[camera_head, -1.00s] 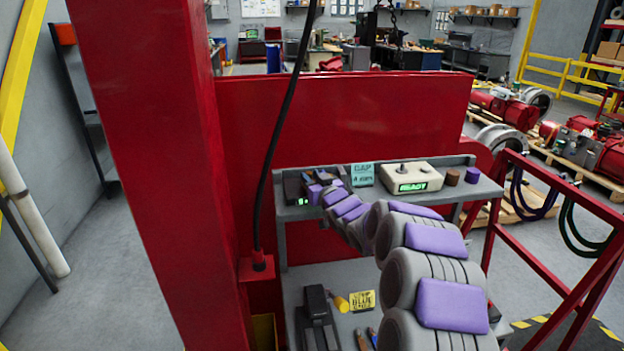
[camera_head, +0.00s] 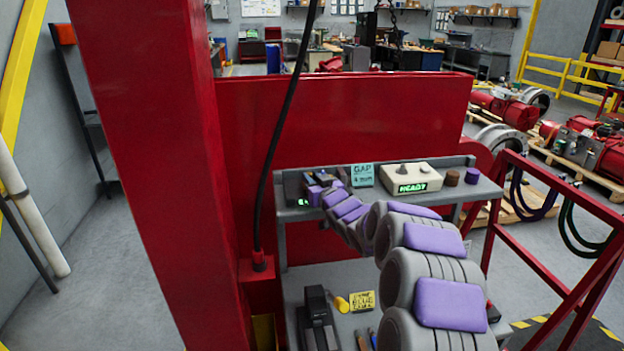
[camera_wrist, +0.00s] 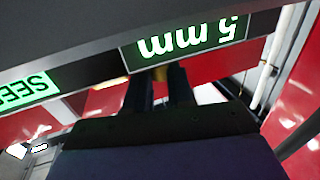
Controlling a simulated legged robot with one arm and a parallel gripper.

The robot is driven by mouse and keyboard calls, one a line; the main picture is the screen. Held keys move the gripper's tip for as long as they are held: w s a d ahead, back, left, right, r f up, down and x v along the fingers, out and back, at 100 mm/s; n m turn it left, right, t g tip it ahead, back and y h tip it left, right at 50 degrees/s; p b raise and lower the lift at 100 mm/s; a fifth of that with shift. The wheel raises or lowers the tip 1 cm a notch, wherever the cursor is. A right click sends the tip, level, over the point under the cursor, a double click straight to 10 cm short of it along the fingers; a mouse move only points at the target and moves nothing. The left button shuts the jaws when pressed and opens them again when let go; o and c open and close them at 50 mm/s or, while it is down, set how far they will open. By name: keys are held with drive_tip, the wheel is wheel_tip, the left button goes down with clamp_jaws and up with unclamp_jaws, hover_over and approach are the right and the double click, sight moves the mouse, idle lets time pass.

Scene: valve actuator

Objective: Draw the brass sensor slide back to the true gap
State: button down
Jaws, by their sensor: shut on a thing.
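My gripper (camera_wrist: 160,92) shows in the wrist view with its two dark fingers close together, shut on a small brass-coloured piece, the brass sensor slide (camera_wrist: 161,74). Most of the slide is hidden by the fingers and the housing above. Right beside it, a green-lit display (camera_wrist: 188,40) seems to read "5 mm" upside down, with its upper part cut off. In the head view my gripper (camera_head: 318,192) is at the dark sensor unit (camera_head: 293,187) on the shelf's left end; the slide cannot be made out there.
A teal note (camera_head: 362,175) reading roughly "GAP 4 mm" stands right of the unit. Beside it is a pale box (camera_head: 410,179) showing "READY". A red post (camera_head: 165,150) and hanging black cable (camera_head: 278,130) stand close on the left. A red panel (camera_head: 350,120) rises behind.

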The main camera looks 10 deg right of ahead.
idle(0.3)
drive_tip(key=c, duration=1.3)
unclamp_jaws()
drive_tip(key=shift+d, duration=0.1)
drive_tip(key=shift+o, duration=0.2)
drive_tip(key=shift+s, duration=0.1)
drive_tip(key=v, duration=1.7)
drive_tip(key=shift+d+f, duration=0.1)
